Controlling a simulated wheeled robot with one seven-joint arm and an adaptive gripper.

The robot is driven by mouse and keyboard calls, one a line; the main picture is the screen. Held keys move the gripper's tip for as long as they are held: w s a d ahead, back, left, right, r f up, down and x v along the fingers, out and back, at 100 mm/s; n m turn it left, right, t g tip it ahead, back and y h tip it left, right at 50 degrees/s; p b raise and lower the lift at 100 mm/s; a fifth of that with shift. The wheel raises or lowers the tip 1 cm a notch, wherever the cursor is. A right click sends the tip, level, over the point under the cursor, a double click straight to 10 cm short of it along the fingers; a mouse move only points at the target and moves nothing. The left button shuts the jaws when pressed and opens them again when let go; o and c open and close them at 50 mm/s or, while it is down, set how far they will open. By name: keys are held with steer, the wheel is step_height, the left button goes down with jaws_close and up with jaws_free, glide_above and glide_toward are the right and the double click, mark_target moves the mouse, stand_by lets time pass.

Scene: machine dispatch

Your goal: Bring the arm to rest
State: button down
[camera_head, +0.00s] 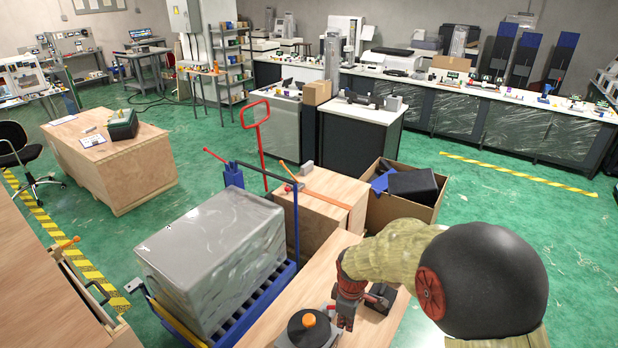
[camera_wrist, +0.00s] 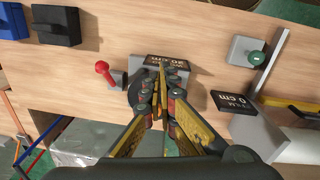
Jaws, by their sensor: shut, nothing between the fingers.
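My gripper (camera_wrist: 162,70) is shut and empty in the wrist view, its fingertips together. It points down over a wooden bench top (camera_wrist: 105,50). Behind the fingertips is a dark device with a label plate (camera_wrist: 158,61), partly hidden by the fingers; I cannot tell whether they touch it. In the head view my arm (camera_head: 395,250) reaches over the bench at the lower right, and my gripper (camera_head: 345,308) is low near the bench, its fingertips hard to make out.
A red-knobbed lever (camera_wrist: 104,70) stands left of the device, and a grey block with a green knob (camera_wrist: 247,53) to the right. An orange-knobbed round device (camera_head: 309,328) is beside the gripper. A wrapped load (camera_head: 210,255) stands left of the bench; an open box (camera_head: 400,205) lies beyond.

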steer(key=s+d+r+m+t+b, duration=0.1)
steer(key=s+d+r+m+b, duration=0.1)
steer(key=s+b, duration=0.4)
steer(key=s+d+r+m+t+b, duration=0.2)
steer(key=s+d+r+m+b, duration=0.1)
steer(key=s+m+b, duration=0.4)
steer(key=s+d+r+m+t+b, duration=0.1)
steer(key=s+d+r+m+b, duration=0.2)
steer(key=s+b, duration=0.3)
steer(key=s+r+m, duration=0.1)
steer(key=s, duration=0.2)
steer(key=shift+d+r+t, duration=0.25)
steer(key=shift+r+t, duration=0.05)
steer(key=shift+t, duration=0.1)
